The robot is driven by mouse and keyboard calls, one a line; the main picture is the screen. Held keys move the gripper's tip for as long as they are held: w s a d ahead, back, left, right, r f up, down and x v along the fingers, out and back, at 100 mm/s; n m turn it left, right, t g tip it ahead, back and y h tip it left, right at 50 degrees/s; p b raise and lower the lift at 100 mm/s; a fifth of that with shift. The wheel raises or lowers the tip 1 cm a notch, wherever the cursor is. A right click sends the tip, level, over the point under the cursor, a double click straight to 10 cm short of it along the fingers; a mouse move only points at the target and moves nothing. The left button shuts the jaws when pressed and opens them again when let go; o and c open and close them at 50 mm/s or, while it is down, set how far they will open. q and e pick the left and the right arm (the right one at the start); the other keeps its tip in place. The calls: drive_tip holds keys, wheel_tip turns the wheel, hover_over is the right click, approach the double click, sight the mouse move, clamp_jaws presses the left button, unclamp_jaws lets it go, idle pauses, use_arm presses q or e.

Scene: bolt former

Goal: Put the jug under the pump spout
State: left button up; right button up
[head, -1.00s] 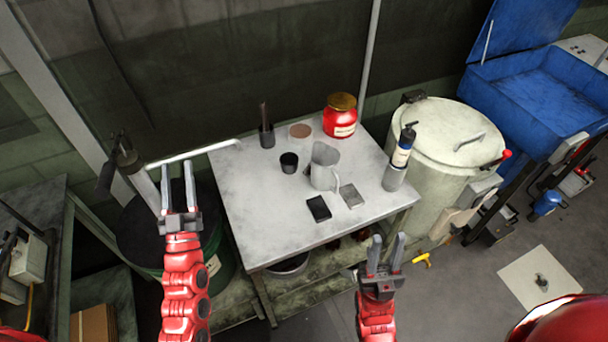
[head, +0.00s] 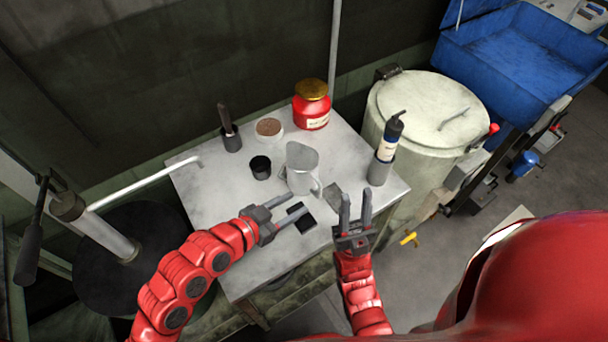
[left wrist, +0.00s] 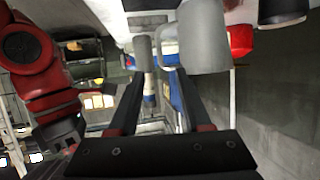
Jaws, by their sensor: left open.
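The grey metal jug (head: 301,168) stands upright on the table, its handle toward the right front. It also shows, inverted, in the left wrist view (left wrist: 205,38). The pump (head: 100,228) rises from a dark drum at left; its pale spout pipe (head: 145,184) ends over the table's back-left corner. My left gripper (head: 297,207) is open and empty, low in front of the jug, its fingers pointing right. The jug handle (left wrist: 164,46) appears beyond the fingers in the left wrist view. My right gripper (head: 355,194) is open and empty near the table's front-right edge.
On the table (head: 205,195) stand a black cup (head: 260,168), a dark holder with a brush (head: 231,138), a round tin (head: 269,129), a red jar (head: 311,107) and a blue-labelled bottle (head: 385,150). A black pad (head: 304,222) lies near the left fingers. The table's left part is clear.

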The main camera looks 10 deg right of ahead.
sight(307, 178)
use_arm(q)
drive_tip(key=p+x, duration=0.2)
drive_tip(key=x, duration=0.6)
drive_tip(key=shift+w+d, duration=0.2)
drive_tip(key=shift+w, duration=0.1)
drive_tip(key=shift+w+d+f+p, duration=0.1)
drive_tip(key=shift+w+d+p, duration=0.05)
drive_tip(key=shift+d+p, duration=0.2)
drive_tip(key=p+x, duration=0.1)
drive_tip(key=x, duration=0.3)
drive_tip(key=shift+s+f+p, duration=0.15)
drive_tip(key=shift+s+p, duration=0.05)
drive_tip(key=shift+p, duration=0.1)
drive_tip(key=shift+w+d+f, duration=0.15)
drive_tip(key=shift+d+f, duration=0.05)
clamp_jaws()
idle(0.4)
